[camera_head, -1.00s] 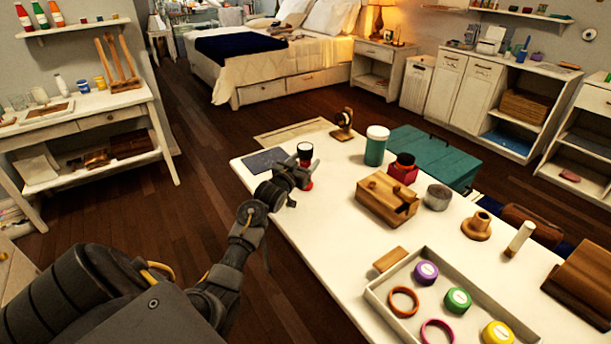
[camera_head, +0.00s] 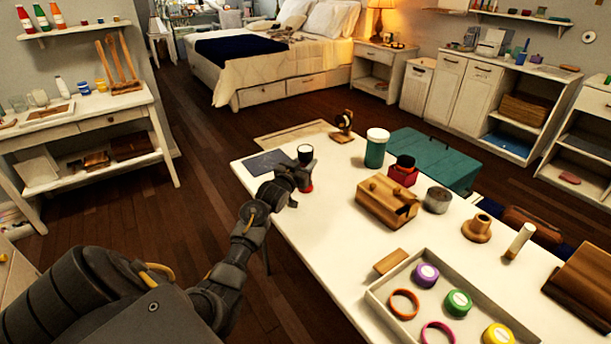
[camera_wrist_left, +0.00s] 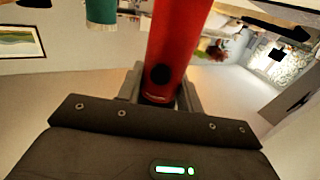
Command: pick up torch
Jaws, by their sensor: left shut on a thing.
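The torch has a red body and a dark head with a pale lens. In the head view its head (camera_head: 305,153) points up at the far left end of the white table, and a bit of red shows below my fingers. My left gripper (camera_head: 298,175) is shut around the torch. In the left wrist view the red torch body (camera_wrist_left: 178,45), with a dark round button, stands between the fingers. Most of the torch body is hidden by the gripper in the head view. I cannot tell if its base touches the table. My right gripper is not in view.
A tray (camera_head: 382,308) with tape rolls and rings lies nearer. A dark flat panel (camera_head: 268,162) lies beside the torch.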

